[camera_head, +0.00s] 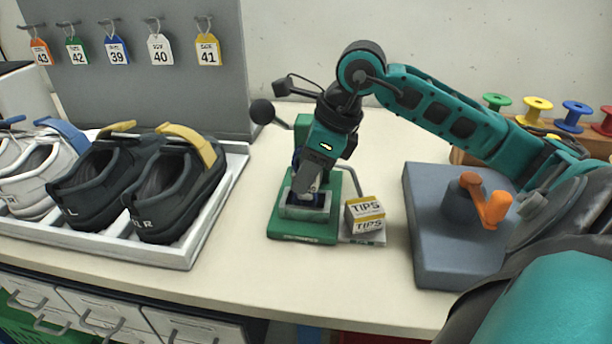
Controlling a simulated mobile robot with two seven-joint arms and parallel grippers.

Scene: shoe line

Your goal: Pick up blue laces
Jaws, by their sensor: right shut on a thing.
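My right gripper (309,190) points down over the metal tray of a green press (277,222) in the middle of the table. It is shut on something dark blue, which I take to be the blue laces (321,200). Only a small blue patch shows at the fingertips; the gripper hides most of it. I cannot tell whether the laces still touch the tray. My left gripper is not in view.
A yellow-and-white TIPS box (365,214) stands close to the right of the press. A grey block with an orange handle (490,206) lies under my right arm. Coloured spools, one blue (576,115), stand back right. A white shoe tray (190,249) is at left.

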